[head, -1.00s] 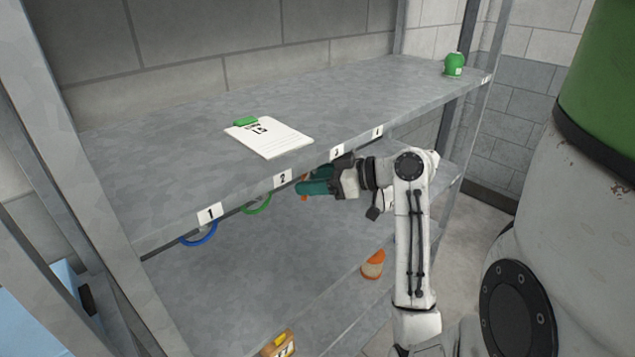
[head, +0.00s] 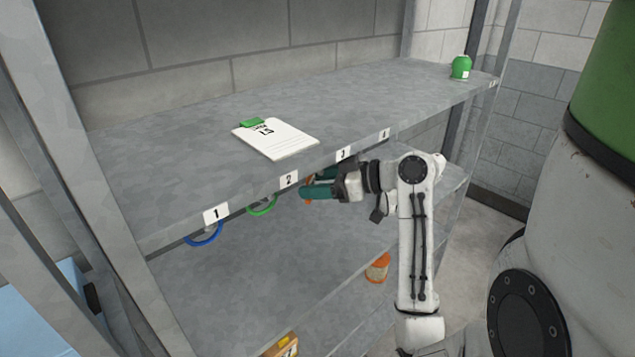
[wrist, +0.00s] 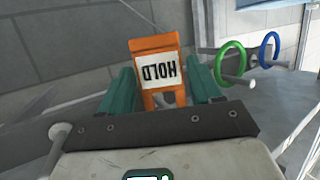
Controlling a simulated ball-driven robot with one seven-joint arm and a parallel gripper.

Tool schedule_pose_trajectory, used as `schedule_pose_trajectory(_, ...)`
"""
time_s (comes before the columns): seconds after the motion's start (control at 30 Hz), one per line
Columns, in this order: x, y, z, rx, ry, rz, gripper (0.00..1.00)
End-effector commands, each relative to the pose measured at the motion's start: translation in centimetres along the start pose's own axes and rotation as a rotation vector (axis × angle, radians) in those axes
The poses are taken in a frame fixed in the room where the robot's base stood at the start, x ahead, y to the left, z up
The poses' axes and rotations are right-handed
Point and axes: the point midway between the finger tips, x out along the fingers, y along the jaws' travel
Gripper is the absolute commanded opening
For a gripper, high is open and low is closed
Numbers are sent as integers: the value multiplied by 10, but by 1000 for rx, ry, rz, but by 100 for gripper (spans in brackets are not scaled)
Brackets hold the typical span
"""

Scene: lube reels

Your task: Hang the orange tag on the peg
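The orange tag (wrist: 140,45) has a white label reading HOLD, upside down in the wrist view. In the wrist view it is between the two teal fingers of my gripper (wrist: 160,92), which stand apart with a gap beside the tag. A grey peg end (wrist: 166,99) shows at the tag's opening; the tag seems to hang on it, though contact is hard to see. In the head view my gripper (head: 322,182) is under the upper shelf's front edge, right of label 2, with a bit of the orange tag (head: 307,203) at the fingertips.
A green ring (head: 262,206) and a blue ring (head: 205,235) hang to the left on their pegs. A bare peg (wrist: 58,132) shows at left in the wrist view. A clipboard (head: 285,143) and green bottle (head: 461,68) are on the upper shelf (head: 180,160).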

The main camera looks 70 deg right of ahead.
Motion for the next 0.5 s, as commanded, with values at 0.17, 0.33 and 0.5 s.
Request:
schedule_pose_trajectory(0.17, 0, 0, 0, 0, 0, 0, 82)
schedule_pose_trajectory(0.33, 0, 0, 0, 0, 0, 0, 82)
schedule_pose_trajectory(0.5, -5, 1, 1, 0, 0, 2, 82)
